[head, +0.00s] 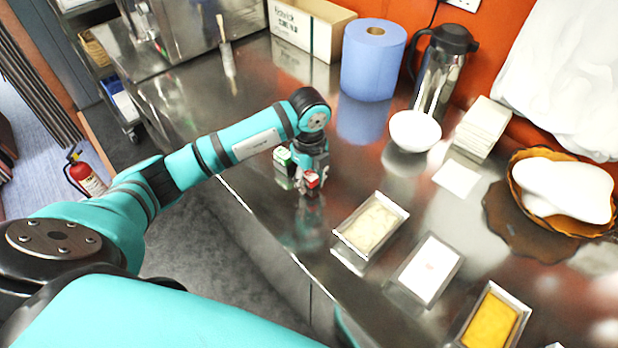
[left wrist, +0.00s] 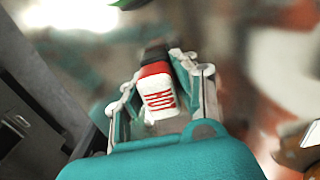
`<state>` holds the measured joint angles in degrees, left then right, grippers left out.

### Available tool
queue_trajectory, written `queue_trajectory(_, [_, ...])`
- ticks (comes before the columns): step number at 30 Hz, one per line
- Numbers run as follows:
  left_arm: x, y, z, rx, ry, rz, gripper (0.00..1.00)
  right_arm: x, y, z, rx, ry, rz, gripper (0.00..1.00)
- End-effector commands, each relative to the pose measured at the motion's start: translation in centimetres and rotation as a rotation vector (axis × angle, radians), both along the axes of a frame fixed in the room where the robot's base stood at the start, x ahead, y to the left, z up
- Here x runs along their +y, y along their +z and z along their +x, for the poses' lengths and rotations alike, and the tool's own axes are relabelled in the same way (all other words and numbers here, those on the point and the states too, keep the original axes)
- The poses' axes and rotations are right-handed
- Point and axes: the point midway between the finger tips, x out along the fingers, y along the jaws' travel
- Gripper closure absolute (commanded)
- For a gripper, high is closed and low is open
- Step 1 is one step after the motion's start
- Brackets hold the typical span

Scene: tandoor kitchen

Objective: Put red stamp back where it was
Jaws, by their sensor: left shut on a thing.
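The red stamp (head: 312,180) is a small block with a red part and a white face. It sits between the fingers of my left gripper (head: 309,172), which is shut on it. In the left wrist view, the red stamp (left wrist: 158,92) shows red lettering on its white face between the two fingers. I cannot tell whether its lower end touches the steel counter. A green and white stamp (head: 283,158) is just left of the gripper, partly hidden by it. My right gripper is not in view.
On the steel counter (head: 275,225), metal trays of food (head: 371,226) stand to the right. A white bowl (head: 415,131), blue paper roll (head: 372,60), flask (head: 440,70) and box (head: 305,28) stand behind. The counter left of the gripper is mostly clear.

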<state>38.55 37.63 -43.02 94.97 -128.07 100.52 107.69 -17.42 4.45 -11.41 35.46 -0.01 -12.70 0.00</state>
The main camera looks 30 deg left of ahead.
Motion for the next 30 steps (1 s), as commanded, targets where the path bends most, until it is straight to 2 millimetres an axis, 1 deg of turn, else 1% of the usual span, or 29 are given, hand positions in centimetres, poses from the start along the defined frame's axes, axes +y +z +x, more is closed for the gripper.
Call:
queue_trajectory(3, [0.0, -0.4, 0.0, 0.0, 0.0, 0.0, 0.93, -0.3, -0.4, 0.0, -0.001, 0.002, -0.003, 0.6])
queue_trajectory(4, [0.0, -0.3, 0.0, 0.0, 0.001, 0.0, 0.69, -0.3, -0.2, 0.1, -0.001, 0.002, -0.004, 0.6])
queue_trajectory(8, [0.0, -0.3, 0.0, 0.001, 0.001, 0.0, 0.52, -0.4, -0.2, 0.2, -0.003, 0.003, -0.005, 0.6])
queue_trajectory(9, [0.0, -0.3, 0.0, 0.001, 0.001, 0.0, 0.5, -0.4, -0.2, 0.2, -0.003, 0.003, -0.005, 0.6])
queue_trajectory(16, [0.0, -0.2, 0.0, 0.0, 0.001, 0.0, 0.5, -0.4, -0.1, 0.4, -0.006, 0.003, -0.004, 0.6])
queue_trajectory(18, [0.0, 0.2, 0.0, 0.0, 0.001, 0.0, 0.5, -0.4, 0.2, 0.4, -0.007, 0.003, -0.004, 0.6])
queue_trajectory(20, [0.0, 0.5, 0.1, -0.002, 0.001, 0.0, 0.5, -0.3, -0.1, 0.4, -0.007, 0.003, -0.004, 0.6])
queue_trajectory(23, [0.0, 1.9, 0.1, -0.004, 0.001, 0.0, 0.5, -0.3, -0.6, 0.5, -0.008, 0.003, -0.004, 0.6])
queue_trajectory(30, [0.0, 7.1, 0.1, -0.005, -0.001, 0.0, 0.5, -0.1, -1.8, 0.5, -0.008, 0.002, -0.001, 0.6])
